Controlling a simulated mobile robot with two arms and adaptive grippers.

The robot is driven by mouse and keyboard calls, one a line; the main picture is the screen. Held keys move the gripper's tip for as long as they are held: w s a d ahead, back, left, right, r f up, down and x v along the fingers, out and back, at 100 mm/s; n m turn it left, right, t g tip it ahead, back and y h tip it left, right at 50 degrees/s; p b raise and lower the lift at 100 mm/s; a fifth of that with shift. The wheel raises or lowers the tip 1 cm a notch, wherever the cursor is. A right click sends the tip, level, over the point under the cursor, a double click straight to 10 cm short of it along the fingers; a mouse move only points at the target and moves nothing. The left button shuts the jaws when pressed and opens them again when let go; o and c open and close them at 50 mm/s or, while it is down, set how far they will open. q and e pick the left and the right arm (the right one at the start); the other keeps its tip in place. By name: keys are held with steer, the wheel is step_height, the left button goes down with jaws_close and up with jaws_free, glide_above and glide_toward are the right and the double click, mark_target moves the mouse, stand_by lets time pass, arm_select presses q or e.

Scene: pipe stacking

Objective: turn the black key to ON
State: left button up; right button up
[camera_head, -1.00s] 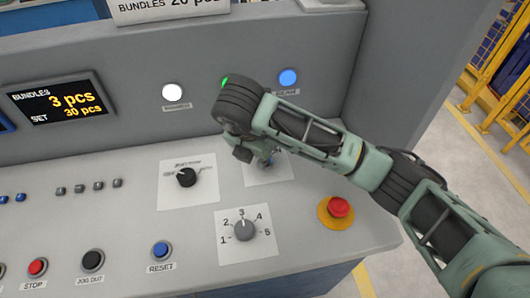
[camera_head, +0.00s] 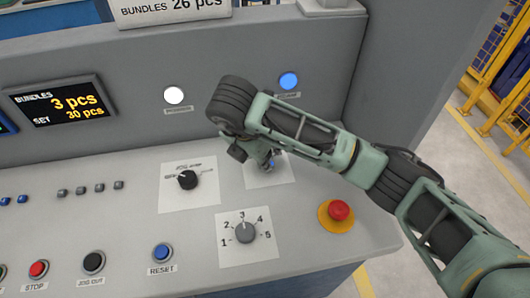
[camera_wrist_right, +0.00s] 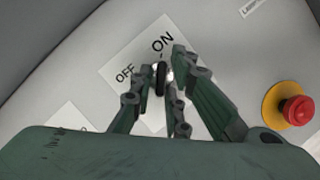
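The black key (camera_wrist_right: 160,79) stands in its switch on a white plate (camera_wrist_right: 111,52) marked OFF and ON. In the right wrist view, its long axis runs up the picture, with its upper end towards the ON label. My right gripper (camera_wrist_right: 164,74) has its fingers around the key, close on both sides. I cannot tell whether they press on it. In the head view my right gripper (camera_head: 262,158) is low over this plate (camera_head: 280,174), and its wrist hides most of the switch. My left gripper is not in view.
Near the plate are a red emergency button (camera_head: 339,210) on a yellow base, a black selector knob (camera_head: 187,180) and a grey numbered dial (camera_head: 244,232). A blue lamp (camera_head: 289,81) and a white lamp (camera_head: 174,95) are on the upright panel behind.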

steer(key=shift+o, duration=0.9)
steer(key=shift+s+a+r, duration=0.15)
steer(key=shift+r, duration=0.45)
steer(key=v, duration=1)
steer(key=shift+s+r, duration=0.2)
steer(key=shift+r, duration=0.1)
steer(key=shift+r, duration=0.1)
